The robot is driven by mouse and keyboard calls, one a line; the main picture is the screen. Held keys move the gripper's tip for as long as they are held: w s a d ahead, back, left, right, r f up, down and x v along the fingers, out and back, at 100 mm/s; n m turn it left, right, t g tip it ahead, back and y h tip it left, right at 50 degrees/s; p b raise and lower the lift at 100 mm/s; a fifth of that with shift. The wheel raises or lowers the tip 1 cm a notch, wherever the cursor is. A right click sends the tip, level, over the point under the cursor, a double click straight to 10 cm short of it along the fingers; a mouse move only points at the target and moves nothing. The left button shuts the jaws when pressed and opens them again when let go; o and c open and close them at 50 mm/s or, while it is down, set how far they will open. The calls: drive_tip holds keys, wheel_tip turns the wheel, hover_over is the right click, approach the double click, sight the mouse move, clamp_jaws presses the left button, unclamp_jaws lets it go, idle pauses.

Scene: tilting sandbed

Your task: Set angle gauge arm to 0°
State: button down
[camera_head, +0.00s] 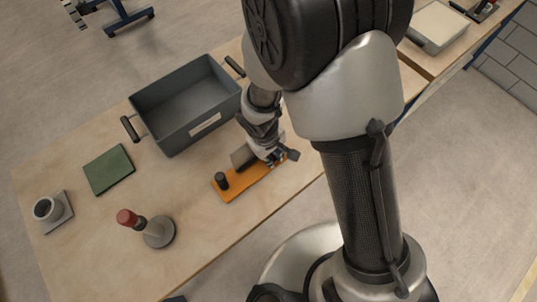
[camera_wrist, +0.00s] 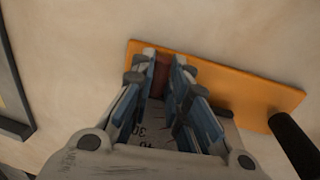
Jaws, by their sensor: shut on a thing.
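The angle gauge has an orange base (camera_head: 232,189) lying on the wooden table; it also shows across the wrist view (camera_wrist: 235,85). A black upright post (camera_head: 221,181) stands at its left end, seen at the right in the wrist view (camera_wrist: 293,142). A pale scale plate (camera_wrist: 147,125) with a printed "30" shows between my fingers, partly covered. My gripper (camera_head: 273,159) is at the base's right end. In the wrist view my gripper (camera_wrist: 163,62) is shut on a reddish-brown piece (camera_wrist: 161,74), apparently the gauge arm. The arm's exact reading is hidden.
A grey bin (camera_head: 188,100) with black handles stands behind the gauge. A green square (camera_head: 109,169), a cup on a square plate (camera_head: 50,208) and a red-topped post on a round base (camera_head: 157,233) are to the left. The table's front edge is close to the gauge.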

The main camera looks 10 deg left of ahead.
drive_tip(key=shift+w, duration=0.1)
drive_tip(key=c, duration=1.6)
unclamp_jaws()
drive_tip(key=shift+o, duration=0.2)
wheel_tip(320, 180, up, 12)
drive_tip(key=s+a, duration=0.1)
drive_tip(key=shift+s, duration=0.2)
drive_tip(key=shift+f, duration=0.1)
